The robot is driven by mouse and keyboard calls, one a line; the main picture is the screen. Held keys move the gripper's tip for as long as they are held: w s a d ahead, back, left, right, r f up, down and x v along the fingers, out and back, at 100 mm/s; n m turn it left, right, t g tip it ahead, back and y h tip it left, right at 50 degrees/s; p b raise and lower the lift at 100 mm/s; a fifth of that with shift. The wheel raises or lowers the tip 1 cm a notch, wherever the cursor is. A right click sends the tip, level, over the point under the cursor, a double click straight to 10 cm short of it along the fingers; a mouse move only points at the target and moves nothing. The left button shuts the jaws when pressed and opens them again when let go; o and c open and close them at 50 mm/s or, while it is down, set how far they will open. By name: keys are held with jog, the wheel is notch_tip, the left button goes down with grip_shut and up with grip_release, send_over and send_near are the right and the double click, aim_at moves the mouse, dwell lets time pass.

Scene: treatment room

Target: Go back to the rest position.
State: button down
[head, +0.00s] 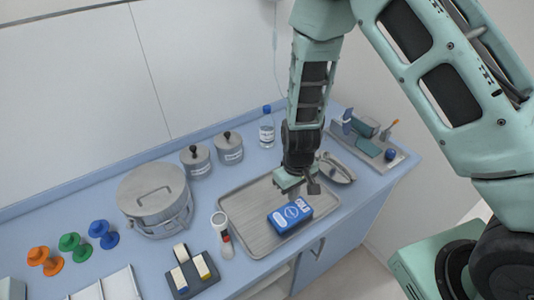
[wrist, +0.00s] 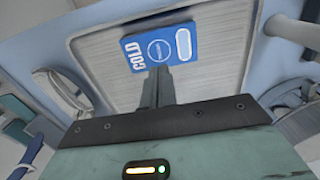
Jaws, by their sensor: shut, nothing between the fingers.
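My gripper (head: 300,188) hangs over the right part of a metal tray (head: 245,218) on the blue counter. In the wrist view my gripper's fingers (wrist: 157,88) are together with nothing between them. A blue pack marked COLD (head: 289,215) lies on the tray, just in front of my gripper in the head view. In the wrist view the cold pack (wrist: 158,48) lies beyond the fingertips, which overlap its near edge in the picture. I cannot tell the exact gap between the fingers and the pack.
A kidney dish (head: 337,169), a bottle (head: 267,130) and a tray of small items (head: 372,142) stand near my arm. Two lidded jars (head: 228,147), a large lidded pot (head: 154,197) and coloured knobs (head: 103,234) stand to the left. The wall runs behind the counter.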

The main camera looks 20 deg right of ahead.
jog(key=s+a+r+n+y+b, duration=0.1)
jog(key=s+a+r+n+b, duration=0.1)
jog(key=s+a+r+b, duration=0.35)
jog(key=s+a+r+n+y+b, duration=0.1)
jog(key=s+a+r+b, duration=0.25)
jog(key=s+r, duration=0.35)
jog(key=s+d+r+n+h+b, duration=0.1)
jog(key=s+d+b, duration=0.1)
jog(key=s, duration=0.5)
jog(key=shift+s+d+b, duration=0.3)
jog(key=shift+d+b, duration=0.05)
jog(key=shift+b, duration=0.05)
jog(key=shift+w, duration=0.1)
